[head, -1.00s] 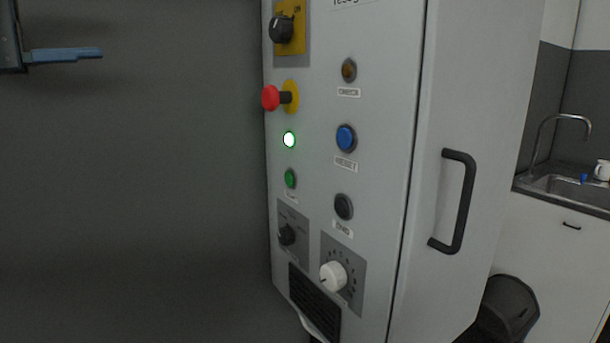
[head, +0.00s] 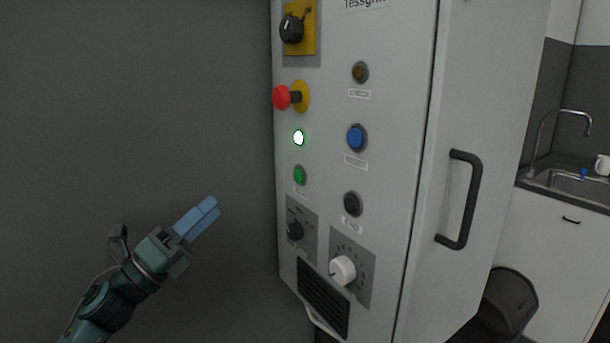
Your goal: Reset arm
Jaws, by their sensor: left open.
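My left gripper (head: 207,212) is in the lower left of the head view, in front of the dark grey wall. Its blue fingers point up and to the right, and it holds nothing. It is apart from the grey control cabinet (head: 400,200) to its right. The cabinet front carries a red mushroom button (head: 281,97), a lit white-green lamp (head: 299,138), a green button (head: 299,175), a blue button (head: 356,138), a black button (head: 352,203), a dark selector (head: 295,231) and a white knob (head: 342,270). My right gripper is out of view.
A black rotary switch on a yellow plate (head: 306,40) sits at the cabinet's top. A dark handle (head: 462,200) sticks out from its side. A bin (head: 508,303) and a sink (head: 570,183) stand at the right. The space left of the cabinet is clear.

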